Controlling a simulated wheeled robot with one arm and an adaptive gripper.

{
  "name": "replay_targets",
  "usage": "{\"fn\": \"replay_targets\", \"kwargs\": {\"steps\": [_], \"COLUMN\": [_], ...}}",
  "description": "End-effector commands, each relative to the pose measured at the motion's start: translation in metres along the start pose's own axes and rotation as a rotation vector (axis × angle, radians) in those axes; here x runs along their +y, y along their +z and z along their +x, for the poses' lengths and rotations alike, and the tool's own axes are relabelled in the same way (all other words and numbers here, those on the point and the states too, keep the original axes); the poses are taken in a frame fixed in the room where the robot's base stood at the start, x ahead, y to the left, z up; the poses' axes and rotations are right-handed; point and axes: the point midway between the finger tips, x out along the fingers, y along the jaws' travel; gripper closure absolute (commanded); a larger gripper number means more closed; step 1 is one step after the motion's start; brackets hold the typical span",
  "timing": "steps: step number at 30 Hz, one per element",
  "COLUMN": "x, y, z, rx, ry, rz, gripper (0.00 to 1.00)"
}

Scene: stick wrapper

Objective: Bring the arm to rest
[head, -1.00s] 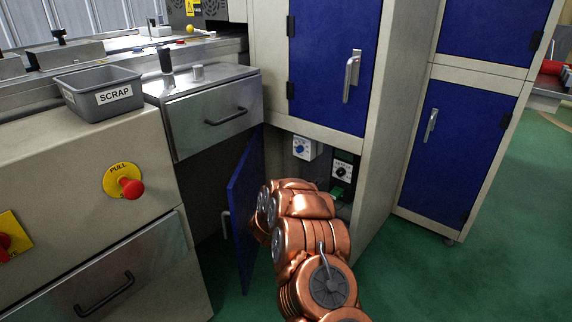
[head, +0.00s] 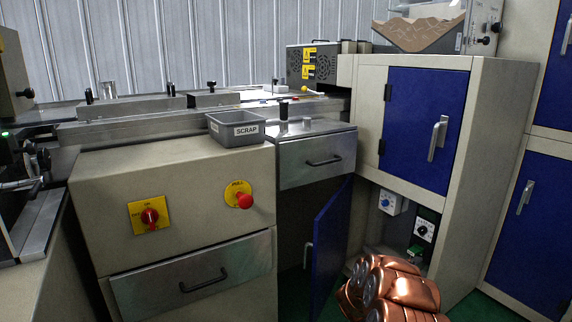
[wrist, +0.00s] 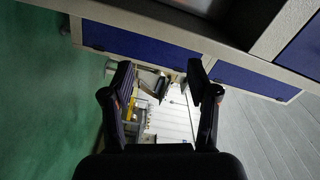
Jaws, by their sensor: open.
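My copper-coloured arm (head: 395,288) shows at the bottom right of the head view, in front of the open lower compartment. My gripper is out of the head view. In the wrist view my gripper (wrist: 162,88) has its two dark fingers spread apart with nothing between them. Behind the gap lie a pale surface and some machine parts, too small to tell apart. Blue cabinet panels and the green floor also show there.
The lower blue door (head: 331,245) stands open to the left of my arm. A closed blue door (head: 424,128) is above. A grey SCRAP bin (head: 236,128) sits on the machine top. The drawer (head: 316,158) is shut. Green floor shows at the lower right.

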Motion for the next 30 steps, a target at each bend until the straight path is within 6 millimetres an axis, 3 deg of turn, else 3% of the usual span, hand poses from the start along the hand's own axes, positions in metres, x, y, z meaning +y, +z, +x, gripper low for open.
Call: {"fn": "replay_targets", "kwargs": {"steps": [17,23,30], "x": [-0.087,-0.155,-0.238], "y": [0.044,0.059,0.06], "z": [-0.039,-0.076,-0.15], "rx": [-0.308,-0.526,-0.84], "ry": [0.085,0.113,0.118], "rz": [-0.026,-0.072,-0.195], "gripper": [0.41,0.41,0.41]}}
